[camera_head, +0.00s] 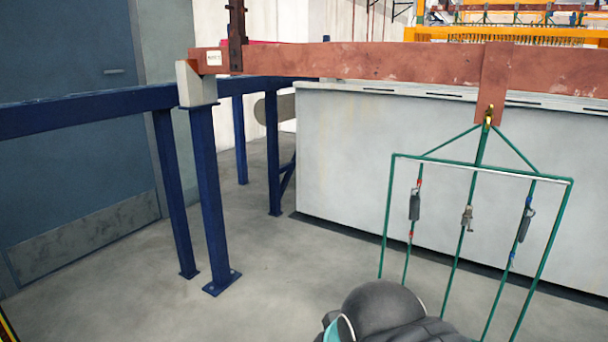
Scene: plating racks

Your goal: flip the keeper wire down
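A green plating rack (480,170) hangs from a reddish-brown bar. Its hook (488,124) sits at the lower end of a flat tab (493,85) on the bar. A small brass-coloured part (489,112) shows at the hook. It is too small to tell whether this is the keeper wire or how it lies. Dark rounded links of my own arm rise at the bottom, in front of the rack's lower part. My gripper is not in view.
The reddish-brown bar (380,62) runs across the top, its left end on a blue post (208,190). A pale tank (345,150) stands behind the rack. Several small parts, including a dark one (415,204), hang on the rack. The floor (250,270) at left centre is clear.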

